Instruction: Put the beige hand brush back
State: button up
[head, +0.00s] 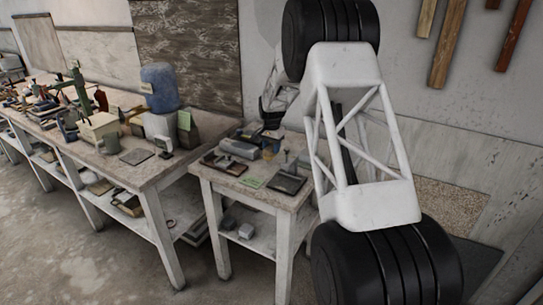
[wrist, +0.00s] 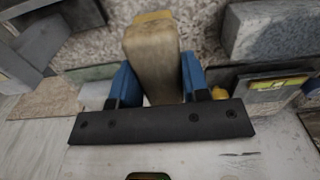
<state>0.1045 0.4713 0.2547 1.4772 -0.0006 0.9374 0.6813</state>
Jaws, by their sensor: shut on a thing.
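The beige hand brush (wrist: 152,62) is between the two blue fingers of my gripper (wrist: 155,80) in the wrist view. It shows as a worn tan block with a yellowish far end, and the fingers are shut on its sides. Its underside and bristles cannot be made out. In the head view my gripper is small and partly hidden by my arm, above the back of the small table (head: 262,196). I cannot make out the brush clearly there.
The small table holds a grey block (head: 240,149), a dark tray (head: 287,184) and a green card (head: 252,183). A long cluttered workbench (head: 130,176) stands to the left. In the wrist view, a grey block (wrist: 268,30) lies right of the brush on a speckled surface.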

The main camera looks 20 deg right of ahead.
aim_at(272, 155)
jog(key=shift+f, duration=0.1)
jog(key=shift+f, duration=1.8)
jog(key=shift+f, duration=0.1)
jog(key=o, duration=0.8)
jog(key=shift+o, duration=0.2)
notch_tip(272, 155, up, 12)
jog(key=shift+r, duration=0.1)
